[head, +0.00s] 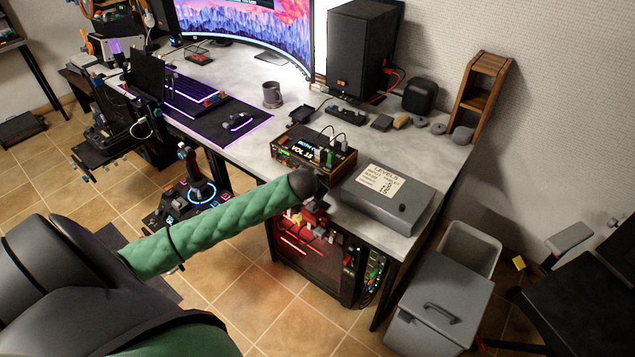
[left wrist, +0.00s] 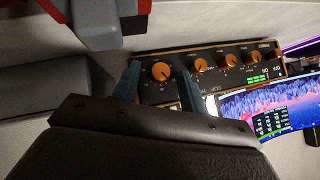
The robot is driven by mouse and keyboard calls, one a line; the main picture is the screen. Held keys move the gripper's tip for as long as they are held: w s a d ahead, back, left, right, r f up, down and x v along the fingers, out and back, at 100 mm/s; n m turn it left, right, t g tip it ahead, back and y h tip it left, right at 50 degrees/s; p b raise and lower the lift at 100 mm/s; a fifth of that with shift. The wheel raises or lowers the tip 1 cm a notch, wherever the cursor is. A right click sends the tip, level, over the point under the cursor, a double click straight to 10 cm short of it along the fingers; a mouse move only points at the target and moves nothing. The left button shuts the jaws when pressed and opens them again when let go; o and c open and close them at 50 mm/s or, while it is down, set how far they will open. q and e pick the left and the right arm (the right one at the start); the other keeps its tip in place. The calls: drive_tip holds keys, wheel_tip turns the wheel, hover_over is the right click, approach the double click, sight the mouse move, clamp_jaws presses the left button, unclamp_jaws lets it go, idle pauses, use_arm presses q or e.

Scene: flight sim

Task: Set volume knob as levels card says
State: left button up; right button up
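The audio box (head: 313,156) is dark with wood-coloured edges and stands near the desk's front edge. Its lit top display seems to read "VOL 18". In the left wrist view its front panel carries a row of orange knobs, and the end knob (left wrist: 162,71) is between my left fingertips. My left gripper (left wrist: 157,72) is open around this knob, with a gap on each side; contact is not visible. In the head view my left gripper (head: 312,190) is dark and partly hidden at the box's front. The levels card (head: 381,184) is headed "LEVELS"; its smaller lines are unclear. My right gripper is out of view.
The card lies on a grey case (head: 405,208) right of the audio box. Cables and small switches stand on the audio box. A mouse (head: 238,121), a mug (head: 272,94) and a black speaker (head: 357,50) are further back. A grey bin (head: 440,300) stands below on the right.

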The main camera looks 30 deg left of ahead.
use_arm(q)
drive_tip(key=shift+s+d+r, duration=0.1)
drive_tip(key=shift+s+r, duration=0.25)
drive_tip(key=shift+s, duration=0.15)
drive_tip(key=b+v, duration=0.1)
drive_tip(key=v, duration=0.5)
drive_tip(key=shift+s+d+r+b, duration=0.1)
drive_tip(key=shift+s+r+b, duration=0.15)
drive_tip(key=shift+b, duration=0.15)
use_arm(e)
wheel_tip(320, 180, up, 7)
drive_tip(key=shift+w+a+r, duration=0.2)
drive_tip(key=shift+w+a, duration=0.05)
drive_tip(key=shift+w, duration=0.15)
